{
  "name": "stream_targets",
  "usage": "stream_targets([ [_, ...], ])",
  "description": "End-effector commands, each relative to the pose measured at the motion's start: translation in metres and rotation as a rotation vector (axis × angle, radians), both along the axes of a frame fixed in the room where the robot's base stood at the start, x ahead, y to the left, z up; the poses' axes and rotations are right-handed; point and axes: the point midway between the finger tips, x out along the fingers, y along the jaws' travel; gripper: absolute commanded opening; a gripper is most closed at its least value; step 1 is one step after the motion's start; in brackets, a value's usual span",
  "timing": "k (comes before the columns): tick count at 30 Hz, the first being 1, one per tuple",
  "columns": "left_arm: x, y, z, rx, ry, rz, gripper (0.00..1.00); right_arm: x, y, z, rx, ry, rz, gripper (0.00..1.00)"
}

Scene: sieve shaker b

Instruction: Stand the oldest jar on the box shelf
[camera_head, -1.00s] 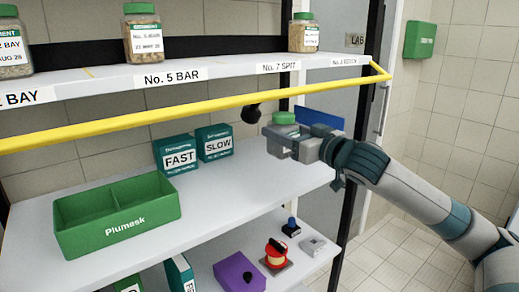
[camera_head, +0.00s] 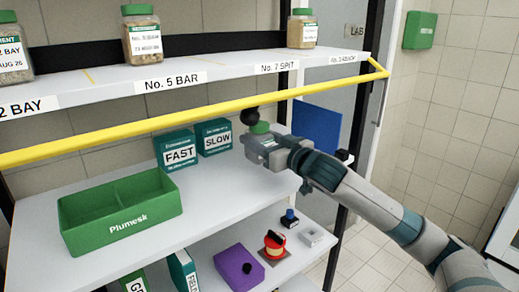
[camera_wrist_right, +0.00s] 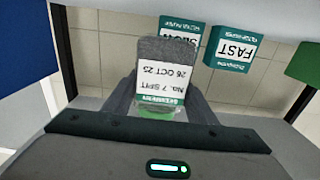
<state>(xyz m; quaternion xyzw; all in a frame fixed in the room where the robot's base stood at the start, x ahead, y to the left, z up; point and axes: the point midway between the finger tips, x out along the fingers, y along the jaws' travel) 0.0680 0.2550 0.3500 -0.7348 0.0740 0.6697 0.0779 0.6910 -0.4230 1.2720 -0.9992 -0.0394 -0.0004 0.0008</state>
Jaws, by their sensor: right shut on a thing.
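My right gripper (camera_head: 262,143) is shut on a jar with a green lid (camera_head: 260,127). In the right wrist view the jar's white label (camera_wrist_right: 164,79) reads No. 7 SPIT, 26 OCT 25. The jar looks upright, over the right part of the middle shelf (camera_head: 215,188), right of the SLOW box; its base is hidden in the head view, so I cannot tell whether it touches. On the top shelf (camera_head: 220,72) stand a 2 BAY jar (camera_head: 12,52) marked AUG 26, a No. 5 jar (camera_head: 142,36) marked MAR 26, and a jar (camera_head: 302,30) with an unreadable label. My left gripper is out of view.
A yellow bar (camera_head: 200,112) runs along the top shelf's front. The FAST box (camera_head: 176,150), SLOW box (camera_head: 214,137) and green Plumesk bin (camera_head: 118,225) stand on the middle shelf. A black knob (camera_head: 249,116) shows near the jar. Free shelf lies right of the bin.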

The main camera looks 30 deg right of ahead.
Motion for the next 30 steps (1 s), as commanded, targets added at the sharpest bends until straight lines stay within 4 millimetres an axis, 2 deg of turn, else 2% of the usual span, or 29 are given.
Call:
stream_targets([
  [10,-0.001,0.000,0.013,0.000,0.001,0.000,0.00,0.000,0.000,-0.031,0.000,-0.001,0.000,0.16],
  [22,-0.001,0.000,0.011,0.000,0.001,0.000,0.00,0.000,0.000,-0.035,0.000,-0.002,-0.001,0.16],
  [23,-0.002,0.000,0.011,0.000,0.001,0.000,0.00,0.000,0.000,-0.037,0.000,0.000,-0.001,0.54],
  [25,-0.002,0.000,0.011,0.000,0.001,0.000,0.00,0.000,0.000,-0.036,0.000,0.000,-0.001,0.70],
  [30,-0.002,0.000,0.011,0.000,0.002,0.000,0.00,0.000,0.000,-0.036,0.000,0.000,-0.001,0.70],
])
